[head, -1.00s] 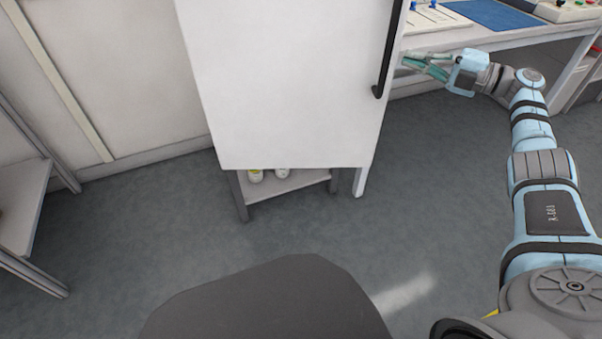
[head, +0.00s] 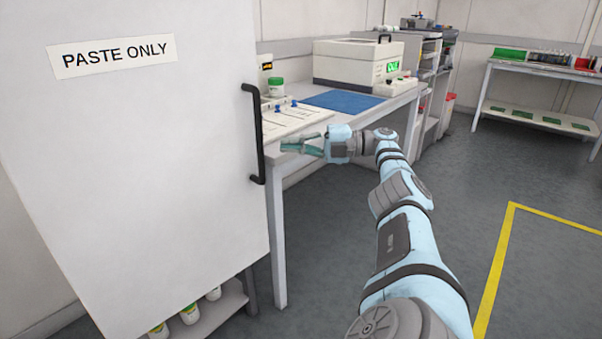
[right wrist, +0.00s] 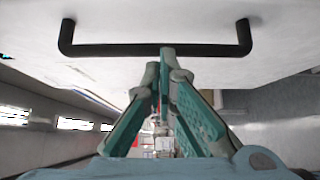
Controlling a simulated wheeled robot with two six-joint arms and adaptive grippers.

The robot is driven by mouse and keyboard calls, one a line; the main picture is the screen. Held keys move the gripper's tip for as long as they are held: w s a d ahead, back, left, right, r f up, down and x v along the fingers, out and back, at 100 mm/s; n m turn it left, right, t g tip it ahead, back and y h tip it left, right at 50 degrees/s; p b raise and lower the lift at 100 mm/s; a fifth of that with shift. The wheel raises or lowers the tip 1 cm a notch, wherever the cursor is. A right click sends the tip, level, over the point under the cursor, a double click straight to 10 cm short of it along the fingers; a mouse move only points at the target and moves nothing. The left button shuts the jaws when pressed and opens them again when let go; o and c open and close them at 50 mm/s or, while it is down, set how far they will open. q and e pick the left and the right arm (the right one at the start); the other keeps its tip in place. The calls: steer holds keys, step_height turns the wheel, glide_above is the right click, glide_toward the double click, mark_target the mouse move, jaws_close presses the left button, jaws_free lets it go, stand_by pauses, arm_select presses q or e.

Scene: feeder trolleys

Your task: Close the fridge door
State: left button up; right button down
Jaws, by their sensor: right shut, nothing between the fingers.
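The white fridge door (head: 150,150) fills the left of the head view and carries a "PASTE ONLY" label (head: 112,55). Its black bar handle (head: 257,135) runs upright along the right edge. How far the door stands open is hard to tell. My right gripper (head: 290,146) is just right of the handle, its teal fingers pointing left at the door edge. In the right wrist view the handle (right wrist: 155,50) crosses the top, and the shut, empty fingertips (right wrist: 166,60) overlap it; contact is unclear. My left gripper is not in view.
A white bench (head: 277,215) stands right of the door, with a blue mat (head: 343,101) and a white machine (head: 352,62) on top. A low shelf (head: 215,315) with several jars shows under the door. Grey floor is open at right, marked by a yellow line (head: 500,255).

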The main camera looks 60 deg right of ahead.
step_height(320, 180, up, 10)
stand_by(0.6)
